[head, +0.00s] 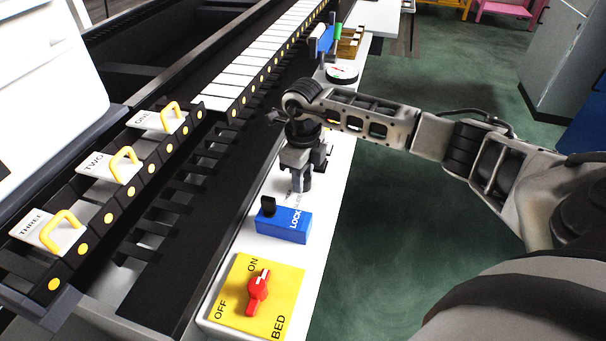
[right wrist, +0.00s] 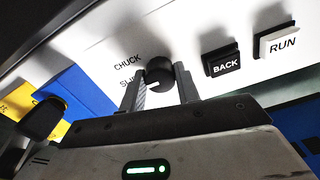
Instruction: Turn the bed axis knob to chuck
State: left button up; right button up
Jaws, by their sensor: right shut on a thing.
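The bed axis knob (right wrist: 158,72) is a round black knob on the white panel, beside the printed words CHUCK and a partly covered second word starting "SLI". My right gripper (right wrist: 161,84) is shut on the knob, with one finger on each side of it. In the head view my right gripper (head: 301,182) points down at the panel and hides the knob. I cannot tell which word the knob points to. My left gripper is in neither view.
A blue LOCK block (head: 284,224) with a black lever stands close in front of the gripper. A yellow BED plate (head: 285,282) carries a red knob (head: 258,286). BACK (right wrist: 221,62) and RUN (right wrist: 281,43) buttons lie beyond. The slotted rack (head: 185,165) runs along the left.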

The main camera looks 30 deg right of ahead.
jog(key=shift+m, duration=2)
jog(key=m, duration=0.3)
jog(key=shift+w+m, duration=0.1)
jog(key=shift+m, duration=0.3)
jog(key=shift+d, duration=0.1)
jog(key=o, duration=1)
